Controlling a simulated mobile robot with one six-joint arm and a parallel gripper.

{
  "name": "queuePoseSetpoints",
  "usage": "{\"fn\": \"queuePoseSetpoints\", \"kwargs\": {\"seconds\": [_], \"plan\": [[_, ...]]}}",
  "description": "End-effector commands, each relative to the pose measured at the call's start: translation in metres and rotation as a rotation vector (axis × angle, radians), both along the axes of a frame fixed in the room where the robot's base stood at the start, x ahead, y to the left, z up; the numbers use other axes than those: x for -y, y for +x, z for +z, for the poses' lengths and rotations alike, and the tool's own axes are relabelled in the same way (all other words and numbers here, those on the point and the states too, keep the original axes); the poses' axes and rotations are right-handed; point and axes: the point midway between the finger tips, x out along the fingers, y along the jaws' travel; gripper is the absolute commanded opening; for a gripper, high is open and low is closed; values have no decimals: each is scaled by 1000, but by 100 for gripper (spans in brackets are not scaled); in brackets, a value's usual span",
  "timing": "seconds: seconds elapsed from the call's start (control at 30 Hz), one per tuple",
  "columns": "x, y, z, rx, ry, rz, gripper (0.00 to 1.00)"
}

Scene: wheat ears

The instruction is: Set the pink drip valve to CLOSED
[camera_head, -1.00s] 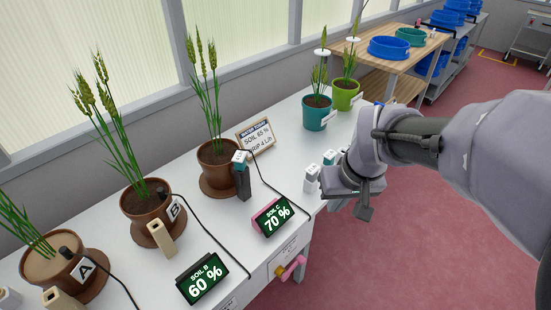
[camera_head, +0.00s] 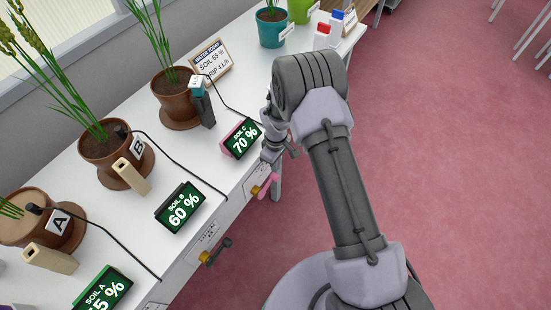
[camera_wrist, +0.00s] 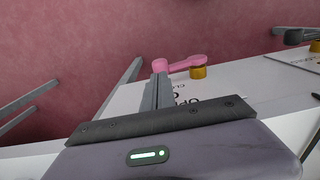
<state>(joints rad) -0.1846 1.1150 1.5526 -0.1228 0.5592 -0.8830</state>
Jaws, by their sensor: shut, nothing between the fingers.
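The pink drip valve (camera_head: 265,187) is on the front face of the white bench, under the pink-framed SOIL C 70 % display (camera_head: 241,138). In the wrist view its pink lever (camera_wrist: 187,63) runs left from a yellow hub (camera_wrist: 198,72) to a rounded knob. A label beside it (camera_wrist: 218,100) is partly hidden by my gripper; its printing appears upside down. My gripper (camera_wrist: 160,76) is shut and empty, with its fingertips right by the lever's knob; I cannot tell whether they touch. In the head view my gripper (camera_head: 291,150) is partly hidden by my arm, above the valve.
A second valve with a dark lever (camera_head: 215,252) is on the bench front, to the left. The bench top holds potted wheat (camera_head: 175,100), the SOIL B display (camera_head: 180,207), cables and small bottles (camera_head: 322,37). Open pink floor lies to the right.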

Motion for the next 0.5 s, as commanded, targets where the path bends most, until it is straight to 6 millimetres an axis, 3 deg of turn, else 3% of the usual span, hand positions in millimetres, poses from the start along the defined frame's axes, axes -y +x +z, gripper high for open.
{"fn": "queuePoseSetpoints", "kwargs": {"seconds": [0.03, 0.2, 0.5], "plan": [[0, 0, -13, -1, 0, -1, 0], [0, -1, -34, -1, -1, -2, 0], [0, 0, -39, 1, 0, -2, 0]]}}
